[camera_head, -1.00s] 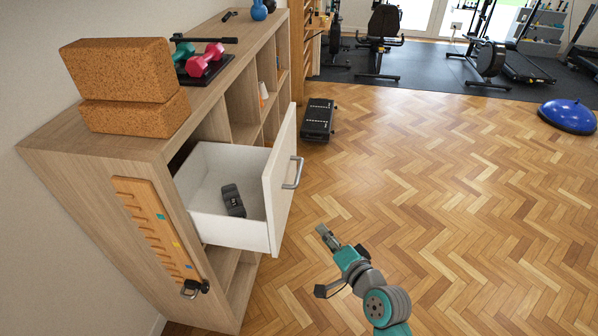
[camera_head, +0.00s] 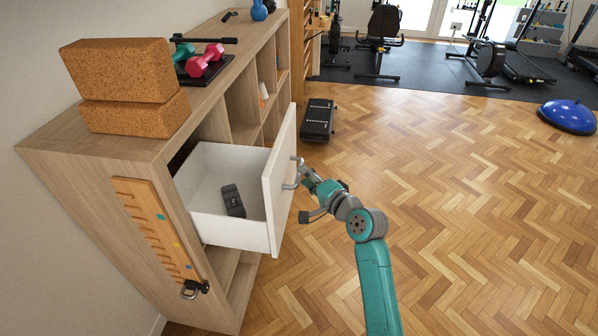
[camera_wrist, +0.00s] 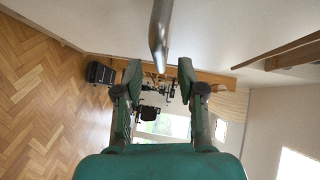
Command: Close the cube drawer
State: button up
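The white cube drawer (camera_head: 232,233) stands pulled out from the wooden shelf unit (camera_head: 70,160). A small black device lies inside it. Its metal bar handle (camera_head: 291,174) is on the front panel, facing right. My gripper (camera_head: 303,172) is at the handle, on the outer side of the drawer front. In the wrist view the two fingers of my gripper (camera_wrist: 158,80) are apart, and the handle bar (camera_wrist: 160,35) shows between and beyond them. I cannot tell whether the fingers touch the bar.
Cork blocks (camera_head: 128,88) and a tray of dumbbells (camera_head: 205,62) sit on the unit's top. A black step platform (camera_head: 318,120) is on the floor behind the drawer. The parquet floor (camera_head: 460,200) to the right is clear.

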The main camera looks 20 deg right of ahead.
jog(key=shift+x, duration=2)
grip_shut()
